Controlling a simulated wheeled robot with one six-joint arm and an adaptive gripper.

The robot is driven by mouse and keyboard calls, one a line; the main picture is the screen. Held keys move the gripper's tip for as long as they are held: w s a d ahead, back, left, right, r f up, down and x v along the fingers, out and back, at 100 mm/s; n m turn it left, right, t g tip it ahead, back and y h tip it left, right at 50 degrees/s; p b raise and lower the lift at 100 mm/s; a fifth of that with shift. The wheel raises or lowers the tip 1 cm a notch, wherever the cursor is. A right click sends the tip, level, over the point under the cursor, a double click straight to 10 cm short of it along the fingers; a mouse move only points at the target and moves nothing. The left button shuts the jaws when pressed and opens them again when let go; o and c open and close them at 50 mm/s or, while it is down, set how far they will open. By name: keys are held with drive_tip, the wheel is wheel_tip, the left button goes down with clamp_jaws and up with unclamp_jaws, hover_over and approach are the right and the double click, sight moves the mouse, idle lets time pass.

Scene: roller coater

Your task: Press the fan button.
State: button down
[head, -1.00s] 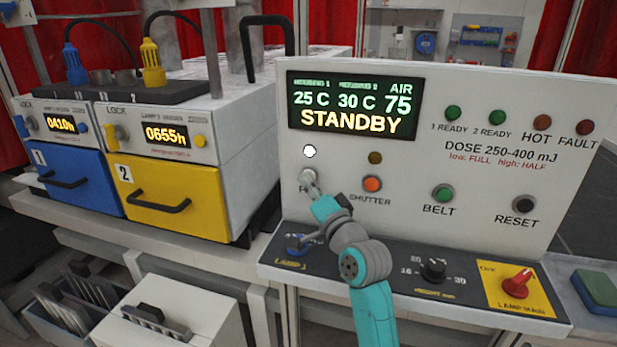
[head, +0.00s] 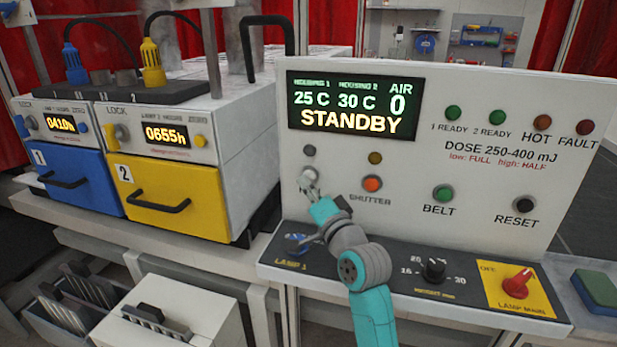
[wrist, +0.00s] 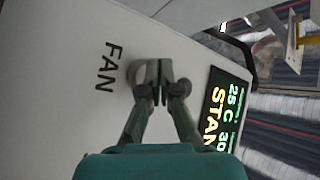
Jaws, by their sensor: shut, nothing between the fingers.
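The fan button (wrist: 138,76) is a pale round button on the white control panel, beside the FAN label (wrist: 109,67) in the wrist view. In the head view the button (head: 309,174) is partly hidden behind my gripper (head: 308,187). My gripper (wrist: 157,93) is shut and empty, with its fingertips at the button; I cannot tell whether they touch it. The small round lamp (head: 309,151) above the button is dark grey. The display (head: 352,106) reads 25 C, 30 C, AIR 0 and STANDBY.
An orange shutter button (head: 372,183), a green belt button (head: 443,193) and a black reset button (head: 523,205) are to the right. The lower ledge has a blue lamp knob (head: 297,243), a black knob (head: 433,268) and a red lamp main switch (head: 517,281). Blue and yellow drawers stand left.

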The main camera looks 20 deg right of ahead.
drive_tip(key=shift+s+a, duration=0.15)
drive_tip(key=shift+s, duration=0.05)
drive_tip(key=s+a, duration=0.1)
drive_tip(key=s, duration=0.1)
drive_tip(key=s+a, duration=0.2)
idle(0.6)
idle(0.7)
